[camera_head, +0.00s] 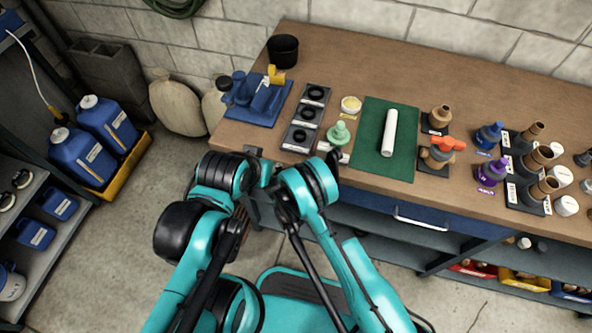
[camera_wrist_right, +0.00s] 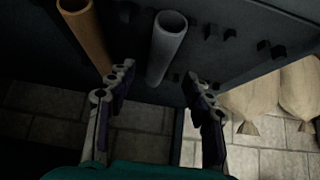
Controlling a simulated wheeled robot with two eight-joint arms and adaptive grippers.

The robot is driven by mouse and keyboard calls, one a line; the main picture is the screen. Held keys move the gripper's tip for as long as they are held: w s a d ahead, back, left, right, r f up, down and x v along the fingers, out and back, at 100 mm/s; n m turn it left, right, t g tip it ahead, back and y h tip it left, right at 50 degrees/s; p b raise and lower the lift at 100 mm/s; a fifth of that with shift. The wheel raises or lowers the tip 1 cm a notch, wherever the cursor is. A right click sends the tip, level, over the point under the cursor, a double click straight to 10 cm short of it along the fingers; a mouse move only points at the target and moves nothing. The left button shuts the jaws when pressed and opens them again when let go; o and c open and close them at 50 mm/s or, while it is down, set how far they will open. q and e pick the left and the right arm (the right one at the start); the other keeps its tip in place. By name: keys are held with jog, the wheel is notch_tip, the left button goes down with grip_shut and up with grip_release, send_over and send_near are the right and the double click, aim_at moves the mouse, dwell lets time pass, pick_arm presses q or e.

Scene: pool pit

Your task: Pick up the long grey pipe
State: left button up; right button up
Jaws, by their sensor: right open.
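The long grey pipe (camera_wrist_right: 166,48) shows in the right wrist view, its open round end toward the top of the picture. It stands along a dark panel with pegs. My right gripper (camera_wrist_right: 158,82) is open, its two fingers apart on either side of the pipe's lower visible part. I cannot tell whether either finger touches it. A brown pipe (camera_wrist_right: 84,34) stands left of the grey one, outside the fingers. In the head view my teal arms cover the bench's left front corner. I cannot make out the grey pipe or either gripper there.
The workbench (camera_head: 290,50) holds a green mat (camera_head: 372,158) with a white tube (camera_head: 389,132), valves, fittings and a blue vise-like tool (camera_head: 252,97). Sacks (camera_wrist_right: 257,100) lie right of my gripper in the wrist view.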

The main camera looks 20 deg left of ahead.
jog(key=b+x, duration=0.2)
jog(key=x, duration=0.3)
jog(key=shift+d, duration=0.1)
jog(key=shift+r, duration=0.15)
jog(key=shift+c, duration=0.7)
grip_shut()
